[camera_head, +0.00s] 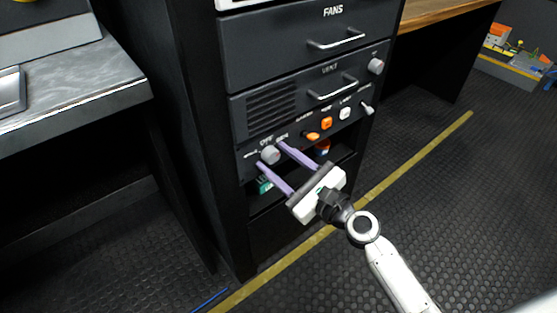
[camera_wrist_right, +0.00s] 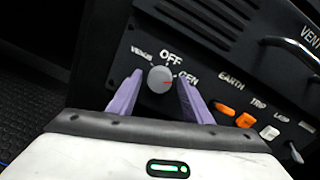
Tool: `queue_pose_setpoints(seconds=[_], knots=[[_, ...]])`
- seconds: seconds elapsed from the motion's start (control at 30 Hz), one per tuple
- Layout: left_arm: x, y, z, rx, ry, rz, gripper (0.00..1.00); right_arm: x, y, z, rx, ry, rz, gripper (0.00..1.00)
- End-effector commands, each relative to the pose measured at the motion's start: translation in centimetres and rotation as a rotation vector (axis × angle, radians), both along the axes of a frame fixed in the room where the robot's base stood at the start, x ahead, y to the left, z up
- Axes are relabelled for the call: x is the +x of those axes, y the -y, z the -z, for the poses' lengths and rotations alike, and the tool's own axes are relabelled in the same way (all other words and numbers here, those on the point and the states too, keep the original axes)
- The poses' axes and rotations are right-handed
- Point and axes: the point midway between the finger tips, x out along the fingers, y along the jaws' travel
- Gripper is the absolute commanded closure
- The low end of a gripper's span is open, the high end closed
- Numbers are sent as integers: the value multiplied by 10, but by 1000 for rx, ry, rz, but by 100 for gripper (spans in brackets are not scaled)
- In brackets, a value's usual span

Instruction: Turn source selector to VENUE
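The source selector is a round grey knob (camera_head: 270,155) at the left of the lower panel. The right wrist view shows the knob (camera_wrist_right: 160,79) with VENUE to its left, OFF above and GEN to its right. A small red mark on the knob's face points right, towards GEN. My right gripper (camera_head: 269,154) is open, with one purple finger on each side of the knob. In the wrist view, small gaps seem to show between the fingers (camera_wrist_right: 159,80) and the knob; contact is hard to tell. My left gripper is not in view.
Right of the knob are an orange EARTH switch (camera_head: 312,136), an orange TRIP switch (camera_head: 327,123), a white switch (camera_head: 345,113) and a small lever (camera_head: 367,108). Drawer handles (camera_head: 333,88) project above. A grey counter (camera_head: 70,90) stands left; open floor lies right.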

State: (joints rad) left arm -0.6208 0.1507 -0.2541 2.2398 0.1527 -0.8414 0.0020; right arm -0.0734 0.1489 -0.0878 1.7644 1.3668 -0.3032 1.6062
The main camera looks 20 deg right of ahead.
Motion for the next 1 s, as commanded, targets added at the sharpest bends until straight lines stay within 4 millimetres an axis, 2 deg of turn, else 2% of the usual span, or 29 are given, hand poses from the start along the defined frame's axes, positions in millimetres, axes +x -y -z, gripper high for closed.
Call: queue_pose_setpoints(seconds=[0.03,0.2,0.57,1.0], knots=[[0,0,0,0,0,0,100,0,0,0,0,0,0,64],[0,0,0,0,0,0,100,0,0,0,-1,0,0,92],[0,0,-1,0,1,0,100,-1,0,0,-58,21,-1,92],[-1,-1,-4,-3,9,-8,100,-1,0,-1,-382,139,-3,92]])
